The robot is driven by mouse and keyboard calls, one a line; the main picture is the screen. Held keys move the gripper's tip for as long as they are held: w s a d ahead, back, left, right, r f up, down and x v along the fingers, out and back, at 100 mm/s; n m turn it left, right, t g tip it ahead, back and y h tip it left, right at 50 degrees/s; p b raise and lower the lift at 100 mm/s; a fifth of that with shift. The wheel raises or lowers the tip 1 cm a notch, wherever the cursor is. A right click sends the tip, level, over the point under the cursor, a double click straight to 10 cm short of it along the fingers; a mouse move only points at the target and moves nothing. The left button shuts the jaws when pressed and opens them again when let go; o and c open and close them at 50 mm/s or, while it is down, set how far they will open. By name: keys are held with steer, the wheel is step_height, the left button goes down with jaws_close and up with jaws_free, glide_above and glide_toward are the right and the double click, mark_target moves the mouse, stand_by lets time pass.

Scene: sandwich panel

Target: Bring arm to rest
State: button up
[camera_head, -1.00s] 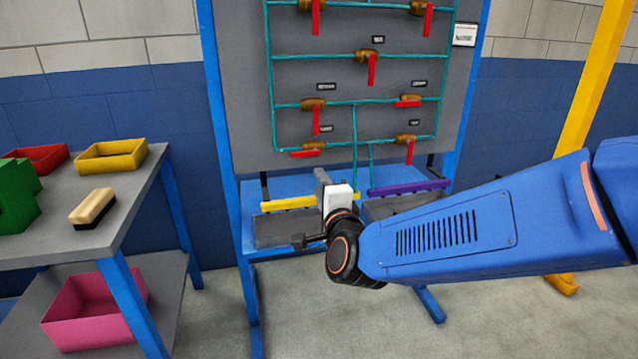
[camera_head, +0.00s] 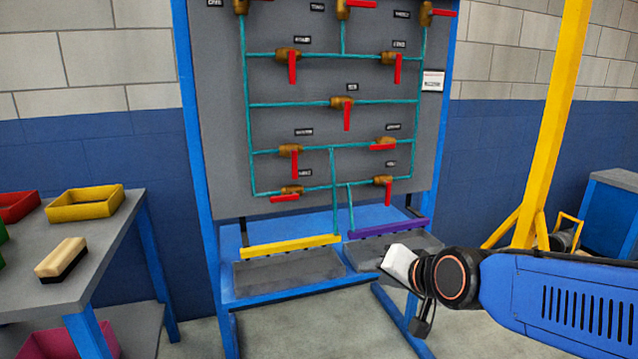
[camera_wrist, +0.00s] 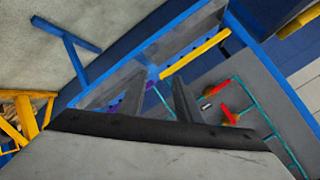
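My gripper (camera_head: 398,264) is at the end of my blue arm (camera_head: 560,295), at the lower right of the head view, in front of the panel's right tray. Its fingers are hard to make out there. In the wrist view my gripper (camera_wrist: 161,78) shows two dark fingers standing apart with nothing between them, so it is open and empty. The grey panel (camera_head: 225,120) stands upright in a blue frame, with teal pipes, brass valves and red handles. My gripper appears apart from the panel.
Below the panel are a yellow bar (camera_head: 290,246), a purple bar (camera_head: 388,229) and grey trays (camera_head: 290,268). A side table (camera_head: 105,240) at left holds a brush (camera_head: 62,258) and a yellow bin (camera_head: 85,205). A yellow post (camera_head: 550,120) stands at right.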

steer(key=s+d+f+n+g+h, duration=0.2)
steer(key=s+d+f, duration=0.1)
steer(key=s+d, duration=0.5)
steer(key=s+d+f+n+g+h, duration=0.2)
steer(key=s+d+f+g, duration=0.1)
steer(key=s+d, duration=0.5)
steer(key=s, duration=0.3)
steer(key=shift+f+n+g, duration=0.15)
steer(key=shift+n+g, duration=0.15)
